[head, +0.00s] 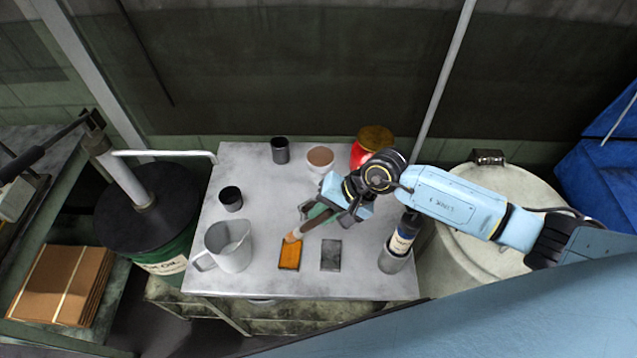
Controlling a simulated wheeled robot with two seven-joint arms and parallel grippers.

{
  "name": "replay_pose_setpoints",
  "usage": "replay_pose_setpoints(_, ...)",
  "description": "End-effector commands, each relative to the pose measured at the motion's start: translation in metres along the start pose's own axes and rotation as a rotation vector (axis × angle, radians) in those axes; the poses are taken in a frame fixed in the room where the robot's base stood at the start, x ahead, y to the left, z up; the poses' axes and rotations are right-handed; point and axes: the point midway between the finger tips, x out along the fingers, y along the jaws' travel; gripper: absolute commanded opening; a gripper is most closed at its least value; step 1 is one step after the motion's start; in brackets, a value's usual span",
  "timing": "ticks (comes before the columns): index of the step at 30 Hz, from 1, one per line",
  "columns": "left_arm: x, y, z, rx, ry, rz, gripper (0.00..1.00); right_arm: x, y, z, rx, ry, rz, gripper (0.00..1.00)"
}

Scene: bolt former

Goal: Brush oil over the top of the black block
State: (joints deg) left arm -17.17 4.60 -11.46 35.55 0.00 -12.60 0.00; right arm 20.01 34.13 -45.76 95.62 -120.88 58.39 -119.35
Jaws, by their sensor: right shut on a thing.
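My right gripper (328,212) is shut on a brush (312,223), which slants down to the left. The brush's pale tip (292,238) is over the back edge of a flat orange rectangle with a dark rim (289,258); I cannot tell whether it touches. A flat dark grey block (331,254), the darkest block-like piece on the table, lies just right of the orange one, with a small gap between them. Its top is bare of any tool. My left gripper is not in view.
The grey table (250,283) also holds a light grey jug (229,246), black cylinders (231,198) (280,151), a cup with brown contents (320,159), a red jar (366,150) and a bottle (403,238) in a grey holder (393,262). A drum with a pump (150,205) stands left.

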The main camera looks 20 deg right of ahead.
Motion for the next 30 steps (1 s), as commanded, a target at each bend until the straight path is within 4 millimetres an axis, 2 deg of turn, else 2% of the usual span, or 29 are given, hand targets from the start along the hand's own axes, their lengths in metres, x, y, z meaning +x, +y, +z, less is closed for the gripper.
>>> replay_pose_setpoints(3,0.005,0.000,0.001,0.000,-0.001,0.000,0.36,-0.001,0.004,-0.004,0.001,0.002,0.000,0.00)
replay_pose_setpoints(5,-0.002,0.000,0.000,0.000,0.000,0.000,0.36,-0.007,-0.002,-0.003,0.000,0.000,-0.001,0.00)
replay_pose_setpoints(7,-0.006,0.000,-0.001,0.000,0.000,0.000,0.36,-0.022,-0.011,-0.001,-0.003,0.003,-0.002,0.00)
replay_pose_setpoints(24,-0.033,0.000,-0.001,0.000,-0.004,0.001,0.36,-0.062,-0.039,0.004,-0.002,0.002,-0.001,0.00)
replay_pose_setpoints(30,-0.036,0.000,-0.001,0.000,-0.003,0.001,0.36,-0.068,-0.043,0.005,0.000,0.000,0.000,0.00)
